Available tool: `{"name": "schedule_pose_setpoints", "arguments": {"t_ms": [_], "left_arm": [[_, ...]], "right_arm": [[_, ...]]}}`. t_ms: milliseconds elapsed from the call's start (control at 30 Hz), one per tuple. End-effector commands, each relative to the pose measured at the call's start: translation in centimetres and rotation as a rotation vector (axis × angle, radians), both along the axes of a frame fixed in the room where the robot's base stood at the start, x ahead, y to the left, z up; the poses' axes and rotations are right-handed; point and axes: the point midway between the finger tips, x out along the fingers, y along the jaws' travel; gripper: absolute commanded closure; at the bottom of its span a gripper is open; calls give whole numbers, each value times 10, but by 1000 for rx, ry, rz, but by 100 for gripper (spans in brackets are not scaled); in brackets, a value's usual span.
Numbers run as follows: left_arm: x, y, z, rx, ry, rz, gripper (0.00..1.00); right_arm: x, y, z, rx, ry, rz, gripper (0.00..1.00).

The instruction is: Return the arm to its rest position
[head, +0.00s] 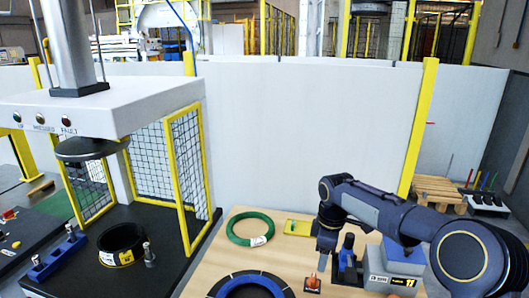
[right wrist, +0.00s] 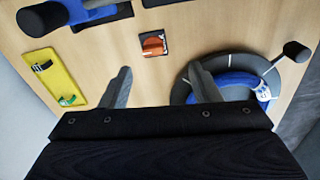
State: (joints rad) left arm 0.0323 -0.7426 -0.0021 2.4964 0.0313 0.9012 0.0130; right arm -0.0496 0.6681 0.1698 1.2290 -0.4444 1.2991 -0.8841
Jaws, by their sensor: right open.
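My right arm reaches in from the right in the head view, with its right gripper (head: 324,250) above the wooden table (head: 205,275). In the right wrist view the two fingers of the right gripper (right wrist: 162,85) are spread apart, with only bare table showing between them. The gripper holds nothing. A blue coil (head: 250,289) on a dark round holder lies at the table's front; it also shows beyond the right finger in the right wrist view (right wrist: 236,80). My left gripper is not in view.
A green coil (head: 237,238) and a yellow plate (head: 296,228) lie behind. An orange switch (head: 312,281), a blue-handled tool (head: 347,258) and a labelled machine (head: 390,281) sit near the arm. A press (head: 110,110) stands left, with a black coil (head: 105,248) under it.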

Motion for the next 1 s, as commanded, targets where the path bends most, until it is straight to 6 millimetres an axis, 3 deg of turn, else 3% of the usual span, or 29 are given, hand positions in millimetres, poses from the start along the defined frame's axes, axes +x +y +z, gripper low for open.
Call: {"name": "schedule_pose_setpoints", "arguments": {"t_ms": [33,200,433,700,833,1000], "left_arm": [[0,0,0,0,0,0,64],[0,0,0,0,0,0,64],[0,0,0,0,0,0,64],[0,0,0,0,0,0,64],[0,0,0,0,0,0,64],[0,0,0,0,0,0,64]], "right_arm": [[-16,-9,18,15,-24,-56,44],[-77,-31,56,89,-77,-284,44],[-169,-47,80,221,-132,-609,44],[-272,-43,66,424,-160,-1000,44],[-306,-34,51,518,-159,-1150,44],[-328,-25,36,596,-151,-1264,44]]}}
